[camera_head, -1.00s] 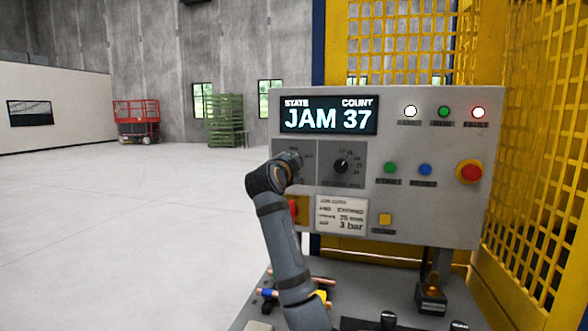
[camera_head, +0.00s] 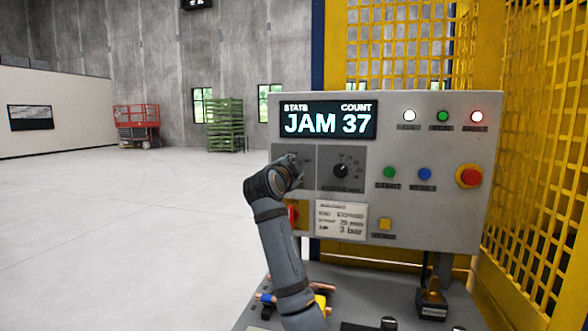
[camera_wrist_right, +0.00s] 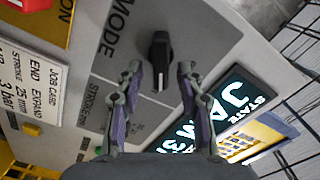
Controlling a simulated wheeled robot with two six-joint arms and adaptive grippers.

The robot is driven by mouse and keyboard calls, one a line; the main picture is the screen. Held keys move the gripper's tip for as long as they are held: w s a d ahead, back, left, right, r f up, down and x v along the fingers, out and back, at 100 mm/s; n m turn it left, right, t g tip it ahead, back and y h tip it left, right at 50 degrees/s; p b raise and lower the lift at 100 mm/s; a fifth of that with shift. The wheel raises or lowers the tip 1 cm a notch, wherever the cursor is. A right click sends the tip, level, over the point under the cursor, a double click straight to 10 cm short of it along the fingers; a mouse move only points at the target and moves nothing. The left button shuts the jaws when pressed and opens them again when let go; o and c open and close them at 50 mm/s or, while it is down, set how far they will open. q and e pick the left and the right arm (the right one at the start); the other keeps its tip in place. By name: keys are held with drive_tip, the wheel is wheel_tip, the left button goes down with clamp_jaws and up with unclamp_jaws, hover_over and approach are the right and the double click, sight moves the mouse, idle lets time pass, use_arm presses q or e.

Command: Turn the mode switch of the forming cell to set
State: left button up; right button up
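The mode switch is a black knob (camera_wrist_right: 160,58) on the grey panel section marked MODE, seen in the right wrist view. My right gripper (camera_wrist_right: 160,78) is open, with its two fingers on either side of the knob's lower end. I cannot tell whether the fingers touch it. In the head view my right gripper (camera_head: 293,168) is at the left of the control panel (camera_head: 420,215) and hides most of the mode switch and its labels. The display (camera_head: 328,119) reads STATE JAM, COUNT 37. My left gripper is not in view.
A second black selector knob (camera_head: 341,170) sits right of the mode switch. Buttons, lamps and a red emergency stop (camera_head: 468,176) fill the panel's right side. A red switch on yellow (camera_head: 293,214) is below my wrist. Yellow mesh fencing (camera_head: 540,130) stands at right.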

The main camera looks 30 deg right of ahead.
drive_tip(key=v, duration=1.1)
drive_tip(key=shift+s+a, duration=0.15)
drive_tip(key=shift+a, duration=0.05)
